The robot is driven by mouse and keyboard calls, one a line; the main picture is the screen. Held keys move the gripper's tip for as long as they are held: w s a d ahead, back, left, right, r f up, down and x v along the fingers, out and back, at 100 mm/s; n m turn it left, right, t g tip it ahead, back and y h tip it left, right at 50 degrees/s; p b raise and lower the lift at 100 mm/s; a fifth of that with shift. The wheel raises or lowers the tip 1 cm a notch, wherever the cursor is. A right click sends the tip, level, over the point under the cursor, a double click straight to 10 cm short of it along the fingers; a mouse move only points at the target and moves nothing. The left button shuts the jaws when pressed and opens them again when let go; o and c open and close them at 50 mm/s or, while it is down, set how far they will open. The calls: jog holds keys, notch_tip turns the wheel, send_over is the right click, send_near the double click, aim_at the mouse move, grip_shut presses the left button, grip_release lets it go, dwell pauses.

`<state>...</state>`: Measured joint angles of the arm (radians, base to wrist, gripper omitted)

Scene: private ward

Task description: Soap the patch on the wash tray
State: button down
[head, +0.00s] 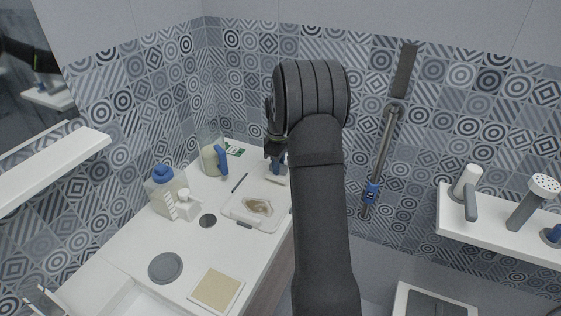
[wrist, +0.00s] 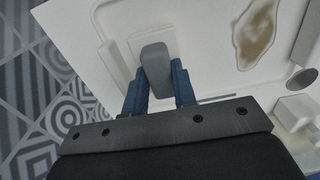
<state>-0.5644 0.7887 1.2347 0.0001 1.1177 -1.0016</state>
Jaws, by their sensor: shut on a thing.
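The white wash tray (head: 229,214) lies on the counter in the head view, with a brown irregular patch (head: 258,207) on it. The patch also shows at the upper right of the wrist view (wrist: 256,32). My gripper (head: 276,160) is beyond the tray in the head view, partly hidden by my arm. In the wrist view my gripper (wrist: 159,88) has its blue fingers shut on a grey handle (wrist: 154,62) on a pale block (wrist: 141,36). The block is beside the patch, apart from it. I cannot tell whether its underside touches a surface.
A blue-capped bottle (head: 164,188), a white pump bottle (head: 184,206) and a clear jug with a blue handle (head: 211,157) stand left of the tray. A dark stick (head: 240,182), grey discs (head: 165,267) and a beige square (head: 217,289) lie nearby. The patterned wall is close behind.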

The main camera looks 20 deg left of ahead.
jog(key=shift+s+r, duration=0.15)
jog(key=shift+s, duration=1.55)
jog(key=shift+s+r, duration=0.15)
jog(key=shift+s, duration=1.5)
jog(key=shift+w, duration=0.1)
jog(key=shift+w+r, duration=0.15)
jog(key=shift+w, duration=2.1)
jog(key=shift+w+r, duration=0.15)
jog(key=shift+w, duration=2.05)
jog(key=shift+r, duration=0.1)
jog(key=shift+r, duration=2.95)
jog(key=shift+r, duration=0.1)
jog(key=shift+r, duration=1.4)
